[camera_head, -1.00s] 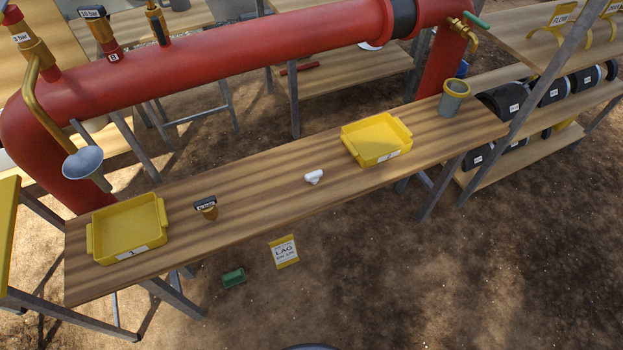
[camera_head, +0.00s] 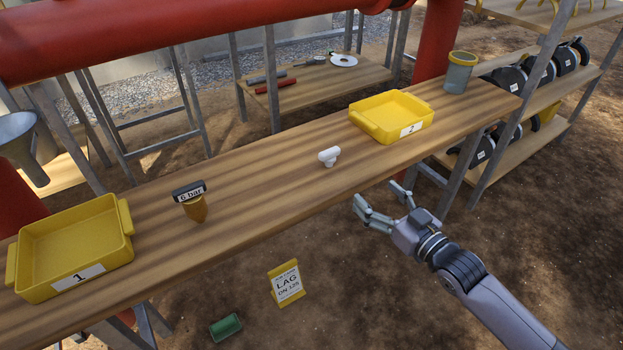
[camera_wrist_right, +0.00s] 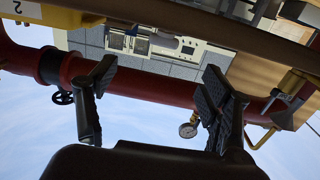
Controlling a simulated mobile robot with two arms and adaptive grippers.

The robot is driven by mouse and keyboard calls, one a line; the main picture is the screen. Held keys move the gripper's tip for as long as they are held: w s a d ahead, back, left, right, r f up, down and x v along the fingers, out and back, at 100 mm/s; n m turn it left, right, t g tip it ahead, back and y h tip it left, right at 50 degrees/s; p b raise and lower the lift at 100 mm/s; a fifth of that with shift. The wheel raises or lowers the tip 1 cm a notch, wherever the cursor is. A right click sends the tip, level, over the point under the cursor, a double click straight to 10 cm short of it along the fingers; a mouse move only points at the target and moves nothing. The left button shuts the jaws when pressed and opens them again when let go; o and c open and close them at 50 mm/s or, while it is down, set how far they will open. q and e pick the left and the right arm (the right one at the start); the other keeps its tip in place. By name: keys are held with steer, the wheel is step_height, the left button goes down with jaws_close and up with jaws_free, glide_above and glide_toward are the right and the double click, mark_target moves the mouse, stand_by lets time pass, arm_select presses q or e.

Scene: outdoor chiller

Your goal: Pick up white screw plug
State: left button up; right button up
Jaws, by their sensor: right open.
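The white screw plug (camera_head: 329,156) is a small T-shaped white piece on the wooden table (camera_head: 262,176), between the two yellow trays. My right gripper (camera_head: 378,204) is open and empty, in front of the table's front edge, to the right of the plug and nearer the camera. It is apart from the plug. In the right wrist view the two dark fingers of the right gripper (camera_wrist_right: 158,105) stand wide apart with nothing between them, and the plug does not show there. My left gripper is not in view.
Yellow tray 1 (camera_head: 121,246) stands at the left and yellow tray 2 (camera_head: 359,122) at the right. A 6 bar gauge piece (camera_head: 194,207) stands near tray 1. A grey cup (camera_head: 459,76) is at the far right end. The tabletop around the plug is clear.

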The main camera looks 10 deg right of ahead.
steer(key=a, duration=0.1)
steer(key=b, duration=0.2)
glide_toward(332, 155)
steer(key=x, duration=0.5)
steer(key=shift+w+a+f, duration=0.1)
steer(key=shift+w, duration=0.1)
steer(key=shift+w+a+b, duration=0.2)
steer(key=shift+w+b, duration=0.25)
steer(key=shift+w, duration=0.05)
steer(key=b+x, duration=0.1)
steer(key=x, duration=0.3)
steer(key=shift+w, duration=0.3)
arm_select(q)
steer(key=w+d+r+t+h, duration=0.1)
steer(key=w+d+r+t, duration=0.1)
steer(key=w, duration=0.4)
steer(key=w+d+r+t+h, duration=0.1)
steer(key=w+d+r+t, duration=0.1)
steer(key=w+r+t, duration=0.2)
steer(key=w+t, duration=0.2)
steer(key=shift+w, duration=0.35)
arm_select(e)
steer(key=c, duration=1.3)
